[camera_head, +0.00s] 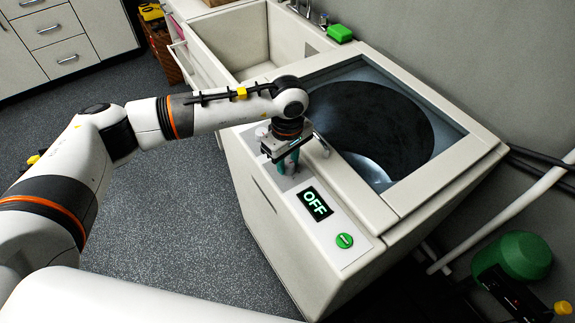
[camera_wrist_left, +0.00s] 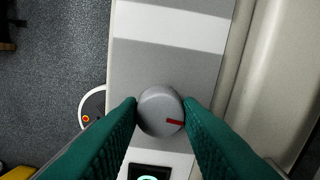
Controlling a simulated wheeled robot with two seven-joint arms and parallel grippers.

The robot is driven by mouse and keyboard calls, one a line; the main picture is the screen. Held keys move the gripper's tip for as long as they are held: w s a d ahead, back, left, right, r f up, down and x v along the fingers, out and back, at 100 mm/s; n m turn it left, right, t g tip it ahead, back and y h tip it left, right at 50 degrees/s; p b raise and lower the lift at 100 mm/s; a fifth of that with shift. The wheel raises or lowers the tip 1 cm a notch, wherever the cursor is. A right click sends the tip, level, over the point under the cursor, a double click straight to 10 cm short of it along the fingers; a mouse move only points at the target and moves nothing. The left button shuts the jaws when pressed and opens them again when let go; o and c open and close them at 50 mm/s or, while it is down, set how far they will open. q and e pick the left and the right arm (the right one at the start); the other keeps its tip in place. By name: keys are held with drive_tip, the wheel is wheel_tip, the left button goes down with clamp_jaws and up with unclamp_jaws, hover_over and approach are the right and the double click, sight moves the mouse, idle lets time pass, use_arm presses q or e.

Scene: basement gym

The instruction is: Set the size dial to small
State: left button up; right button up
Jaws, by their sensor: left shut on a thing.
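The size dial (camera_wrist_left: 158,108) is a round grey knob with a red mark that points right and slightly down in the left wrist view. My left gripper (camera_wrist_left: 161,106) is shut on it, with one teal finger against each side. In the head view my left gripper (camera_head: 288,165) reaches down onto the front panel of the white washing machine (camera_head: 256,168) and hides the dial there. No readable size labels show around the dial. My right gripper is not in view.
A lit display (camera_head: 315,203) reading OFF and a green button (camera_head: 344,241) sit on the same panel. The machine's dark round window (camera_head: 385,125) is beside it. A sink (camera_head: 235,40) stands behind. Open grey floor (camera_head: 215,240) lies in front.

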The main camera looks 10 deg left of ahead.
sight(288, 164)
use_arm(q)
drive_tip(key=shift+n+b, duration=0.45)
drive_tip(key=shift+n, duration=0.15)
drive_tip(key=shift+r, duration=0.1)
drive_tip(key=o, duration=1)
drive_tip(key=shift+c, duration=0.2)
wheel_tip(288, 164, up, 12)
drive_tip(key=b, duration=0.3)
